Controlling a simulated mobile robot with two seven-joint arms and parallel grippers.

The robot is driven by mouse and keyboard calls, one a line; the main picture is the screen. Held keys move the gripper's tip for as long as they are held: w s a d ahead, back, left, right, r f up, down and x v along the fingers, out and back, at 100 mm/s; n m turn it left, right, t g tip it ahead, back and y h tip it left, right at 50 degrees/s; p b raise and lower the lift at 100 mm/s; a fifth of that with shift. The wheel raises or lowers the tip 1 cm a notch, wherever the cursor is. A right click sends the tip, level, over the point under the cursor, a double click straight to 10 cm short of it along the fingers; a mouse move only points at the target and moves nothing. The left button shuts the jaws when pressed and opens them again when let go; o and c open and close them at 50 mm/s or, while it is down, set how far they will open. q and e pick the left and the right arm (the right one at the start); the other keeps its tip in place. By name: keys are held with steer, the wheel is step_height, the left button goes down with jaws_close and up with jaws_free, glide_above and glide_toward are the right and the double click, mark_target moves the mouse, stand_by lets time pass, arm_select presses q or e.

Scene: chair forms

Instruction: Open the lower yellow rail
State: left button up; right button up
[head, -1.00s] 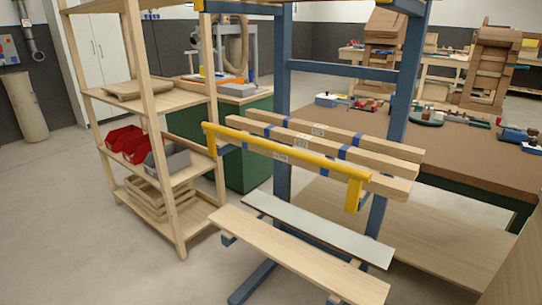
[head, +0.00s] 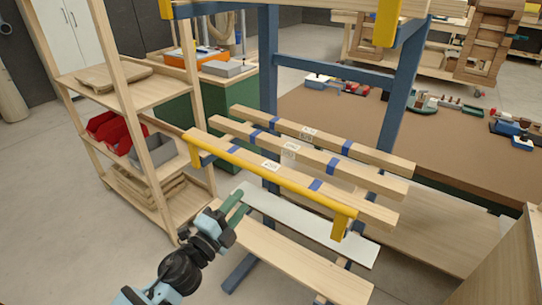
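The lower yellow rail (head: 270,181) runs slantwise along the front of the blue rack, with short yellow end pieces bent down at both ends. It lies in front of a wooden beam (head: 355,203). My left gripper (head: 243,199) has two green fingers with a gap between them. It appears below the left half of the rail, apart from it and empty. My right gripper is not in view.
More beams with blue bands (head: 310,132) lie behind the front one. Below are a white board (head: 310,222) and a wooden board (head: 290,262). A wooden shelf (head: 155,205) with red and grey bins stands left. Yellow parts (head: 387,22) hang above.

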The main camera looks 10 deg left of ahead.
mark_target(257, 174)
arm_select(q)
steer(key=shift+m+h, duration=0.3)
steer(key=shift+m, duration=0.3)
steer(key=w+d+r, duration=0.1)
steer(key=w, duration=0.2)
steer(key=w+d+r, duration=0.1)
steer(key=w+r, duration=0.1)
steer(key=w, duration=0.1)
steer(key=w+d+r, duration=0.1)
steer(key=w, duration=0.1)
steer(key=shift+w+r, duration=0.25)
steer(key=shift+w, duration=0.15)
jaws_close()
